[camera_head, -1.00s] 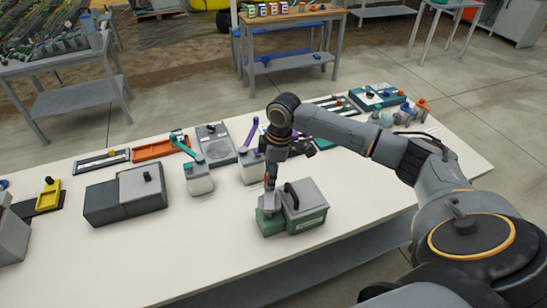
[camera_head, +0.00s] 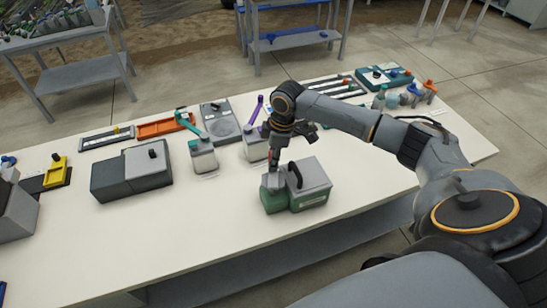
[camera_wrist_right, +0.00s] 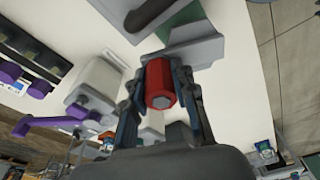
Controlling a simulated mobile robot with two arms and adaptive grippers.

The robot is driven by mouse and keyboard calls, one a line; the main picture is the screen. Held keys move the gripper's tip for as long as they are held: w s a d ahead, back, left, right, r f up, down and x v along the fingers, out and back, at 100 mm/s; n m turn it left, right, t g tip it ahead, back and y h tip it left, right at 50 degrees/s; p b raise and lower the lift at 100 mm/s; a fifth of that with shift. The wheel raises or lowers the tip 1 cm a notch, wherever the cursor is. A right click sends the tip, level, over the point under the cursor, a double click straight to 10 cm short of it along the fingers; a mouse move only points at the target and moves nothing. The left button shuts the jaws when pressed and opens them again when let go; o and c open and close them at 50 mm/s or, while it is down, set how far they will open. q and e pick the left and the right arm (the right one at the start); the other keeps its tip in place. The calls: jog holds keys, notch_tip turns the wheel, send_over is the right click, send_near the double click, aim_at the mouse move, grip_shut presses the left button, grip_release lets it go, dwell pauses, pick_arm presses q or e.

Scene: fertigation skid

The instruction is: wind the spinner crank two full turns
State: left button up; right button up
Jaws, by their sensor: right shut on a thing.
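The spinner (camera_head: 311,192) is a green box with a grey lid and a black arched handle, near the table's front edge. A smaller grey-topped part (camera_head: 273,181) stands at its left side. My right gripper (camera_head: 274,158) points down over that part. In the right wrist view, the gripper (camera_wrist_right: 160,95) is shut around a red knob (camera_wrist_right: 160,82), seemingly the crank's grip, with a finger on each side. A grey part (camera_wrist_right: 190,45) lies just beyond the knob. The crank arm is mostly hidden in the head view. My left gripper is not in view.
A white-and-grey container with a teal lever (camera_head: 203,155) and one with a purple lever (camera_head: 255,146) stand behind the spinner. A dark grey box (camera_head: 130,174) stands to the left. The white tabletop (camera_head: 225,215) is clear left of the spinner.

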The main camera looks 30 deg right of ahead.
jog(key=shift+o, duration=0.2)
jog(key=shift+s+d+p, duration=0.55)
jog(key=shift+s+p, duration=0.1)
jog(key=shift+p, duration=0.1)
jog(key=shift+s+d+f, duration=0.1)
jog(key=shift+s+d, duration=0.15)
jog(key=shift+s, duration=0.1)
jog(key=shift+s+p, duration=0.8)
jog(key=shift+p, duration=0.15)
jog(key=shift+s+f, duration=0.1)
jog(key=shift+s, duration=0.3)
jog(key=shift+a, duration=0.15)
